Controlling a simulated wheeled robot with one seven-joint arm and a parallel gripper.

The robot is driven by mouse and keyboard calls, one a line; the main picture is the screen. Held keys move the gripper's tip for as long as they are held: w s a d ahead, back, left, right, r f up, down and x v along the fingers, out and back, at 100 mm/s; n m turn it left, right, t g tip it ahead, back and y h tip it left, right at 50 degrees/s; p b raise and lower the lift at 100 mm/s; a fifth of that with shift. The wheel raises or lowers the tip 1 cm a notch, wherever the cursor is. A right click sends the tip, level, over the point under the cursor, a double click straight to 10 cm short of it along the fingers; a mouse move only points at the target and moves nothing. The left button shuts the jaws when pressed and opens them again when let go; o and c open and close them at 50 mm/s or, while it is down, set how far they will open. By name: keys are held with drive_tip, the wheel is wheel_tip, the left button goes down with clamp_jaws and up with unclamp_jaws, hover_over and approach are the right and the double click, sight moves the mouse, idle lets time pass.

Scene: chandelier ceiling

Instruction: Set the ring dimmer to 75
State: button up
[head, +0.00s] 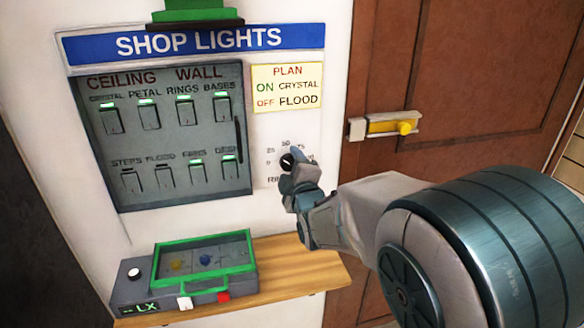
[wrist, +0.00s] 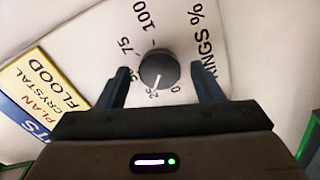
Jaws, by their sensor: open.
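The ring dimmer is a round dark knob (wrist: 158,66) with a white pointer line, on a white panel marked RINGS % (wrist: 197,38). The pointer aims close to the 25 mark. The 75 mark (wrist: 123,46) and the 100 mark lie farther round the dial. In the head view the knob (head: 287,161) shows partly beside my gripper (head: 299,168), which hides part of the dial. In the wrist view my gripper (wrist: 160,78) is open, one finger on each side of the knob, with visible gaps. I cannot tell how far the fingertips reach along it.
The SHOP LIGHTS switch box (head: 180,140) is left of the dial, with a yellow plan card (head: 287,87) above the dial. A green-rimmed case (head: 200,265) with an LX display sits on a wooden shelf (head: 290,268) below. A brown door (head: 450,80) with a yellow latch (head: 393,124) is right.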

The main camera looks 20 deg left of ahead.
drive_tip(key=c, duration=1)
drive_tip(key=shift+o, duration=0.2)
